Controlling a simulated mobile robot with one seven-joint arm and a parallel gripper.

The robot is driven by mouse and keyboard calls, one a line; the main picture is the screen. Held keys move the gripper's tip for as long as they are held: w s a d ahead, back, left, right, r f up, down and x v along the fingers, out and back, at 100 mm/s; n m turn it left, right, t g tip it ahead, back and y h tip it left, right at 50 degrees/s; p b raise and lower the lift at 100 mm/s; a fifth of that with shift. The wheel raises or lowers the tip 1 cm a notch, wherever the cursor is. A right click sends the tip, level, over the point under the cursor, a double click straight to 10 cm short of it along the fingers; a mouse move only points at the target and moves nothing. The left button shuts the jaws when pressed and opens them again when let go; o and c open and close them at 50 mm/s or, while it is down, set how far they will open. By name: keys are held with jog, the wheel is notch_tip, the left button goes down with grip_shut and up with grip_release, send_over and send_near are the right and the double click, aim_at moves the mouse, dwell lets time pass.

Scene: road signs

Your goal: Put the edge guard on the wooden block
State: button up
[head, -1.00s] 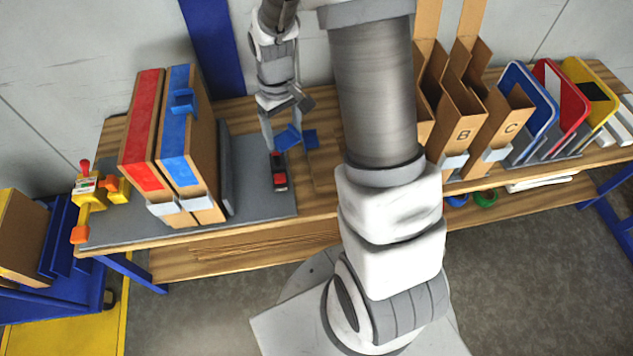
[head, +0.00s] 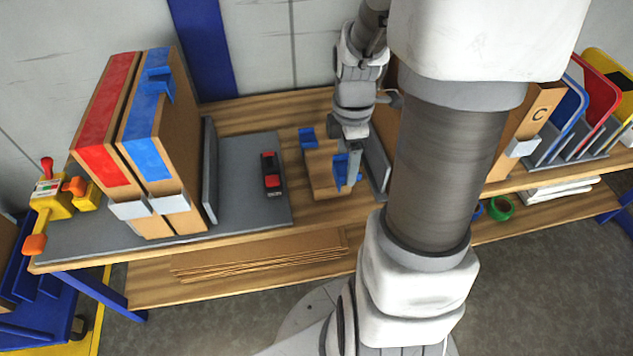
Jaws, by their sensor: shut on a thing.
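My gripper (head: 350,158) is shut on a blue edge guard (head: 340,170) and points down at the right part of the wooden block (head: 322,178). The block is a brown piece on the bench, right of the grey mat. The held guard is at or just above the block's right side; I cannot tell whether it touches. Another blue guard (head: 307,137) is at the block's back left corner. The gripper and arm hide part of the block's right side.
Two cardboard boxes with a red (head: 105,115) and a blue strip stand at left; a blue guard (head: 158,82) sits on the blue-striped one. A black and red tool (head: 271,176) lies on the grey mat (head: 240,195). A grey upright plate (head: 377,165) stands right of the block.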

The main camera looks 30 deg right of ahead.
jog(key=shift+w+a+f+b, duration=0.2)
jog(key=shift+w+f+b, duration=0.6)
jog(key=shift+w+f, duration=1.05)
jog(key=shift+w+a+f+b, duration=0.2)
jog(key=shift+w+f+b, duration=0.6)
jog(key=shift+w+f, duration=0.95)
jog(key=shift+w+a+f+b, duration=0.2)
jog(key=shift+w+f+b, duration=0.6)
jog(key=shift+w+f, duration=1.05)
jog(key=shift+f+b, duration=0.35)
jog(key=shift+f, duration=0.15)
